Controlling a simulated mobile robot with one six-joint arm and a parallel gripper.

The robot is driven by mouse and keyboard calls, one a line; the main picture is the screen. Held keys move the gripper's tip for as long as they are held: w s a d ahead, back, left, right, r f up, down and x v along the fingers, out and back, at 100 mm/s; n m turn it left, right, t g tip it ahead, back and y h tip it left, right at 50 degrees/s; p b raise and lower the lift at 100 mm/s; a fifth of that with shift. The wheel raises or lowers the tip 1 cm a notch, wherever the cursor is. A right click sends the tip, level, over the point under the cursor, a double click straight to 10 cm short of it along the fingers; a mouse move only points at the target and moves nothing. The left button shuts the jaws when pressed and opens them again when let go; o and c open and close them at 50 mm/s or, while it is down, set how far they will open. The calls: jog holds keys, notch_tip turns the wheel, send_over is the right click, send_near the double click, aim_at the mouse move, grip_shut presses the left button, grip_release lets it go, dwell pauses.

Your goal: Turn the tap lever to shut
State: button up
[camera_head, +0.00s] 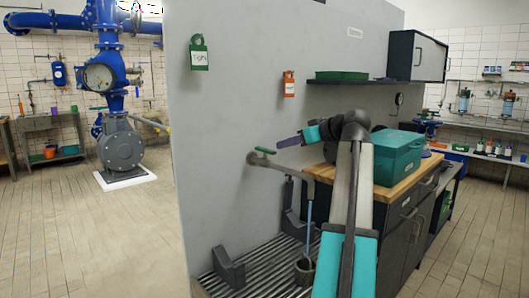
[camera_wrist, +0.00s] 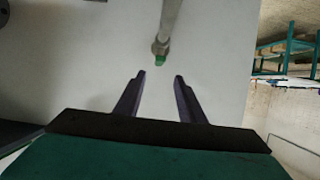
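The tap is a grey pipe (camera_head: 285,170) on the grey wall panel, with a small green lever (camera_head: 266,150) on top near its left end. The lever looks roughly in line with the pipe. A pale blue vertical streak (camera_head: 309,208) runs from the spout into a dark bucket (camera_head: 305,271); it looks like water. My gripper (camera_head: 280,144) is just right of the lever, dark purple fingers pointing at it. In the wrist view my gripper (camera_wrist: 160,77) is open and empty. The green lever end (camera_wrist: 160,60) lies just beyond the fingertips, centred between them, apparently untouched.
A wooden worktop (camera_head: 397,188) with a teal toolbox (camera_head: 398,156) stands right of the tap, close to my arm. A slatted floor grate (camera_head: 262,268) with grey brackets lies below. A green tag (camera_head: 198,53) and an orange tag (camera_head: 289,84) hang above. Floor at left is clear.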

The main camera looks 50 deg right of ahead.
aim_at(267, 149)
jog(key=b+x, duration=0.2)
jog(key=x, duration=1.1)
jog(key=shift+w+f, duration=0.15)
jog(key=shift+f, duration=0.05)
jog(key=shift+c, duration=0.4)
